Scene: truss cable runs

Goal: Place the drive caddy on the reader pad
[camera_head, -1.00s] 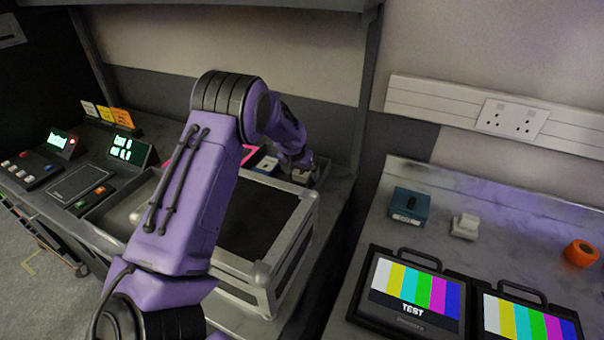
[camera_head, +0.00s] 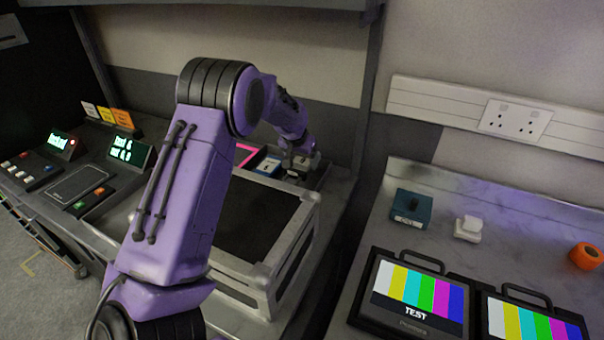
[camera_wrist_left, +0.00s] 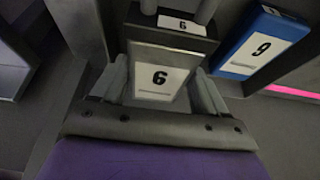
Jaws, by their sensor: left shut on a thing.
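My left gripper (camera_head: 300,160) is at the far end of the bench, at the bin beside the black-topped case. In the left wrist view its fingers (camera_wrist_left: 162,85) are shut on a dark grey drive caddy (camera_wrist_left: 150,48) with a white label reading 6. Whether the caddy is clear of the bin, I cannot tell. A blue caddy (camera_wrist_left: 262,45) labelled 9 is beside it, and shows in the head view (camera_head: 266,165). A flat dark pad with a pale outline (camera_head: 75,182), likely the reader pad, lies at the left of the bench. My right gripper is not in view.
The silver-edged case (camera_head: 262,222) stands between the bin and the pad. Lit screens (camera_head: 124,149) and button panels (camera_head: 90,200) surround the pad. Several coloured cards (camera_head: 122,117) stand behind. The right bench holds test monitors (camera_head: 415,300) and small parts.

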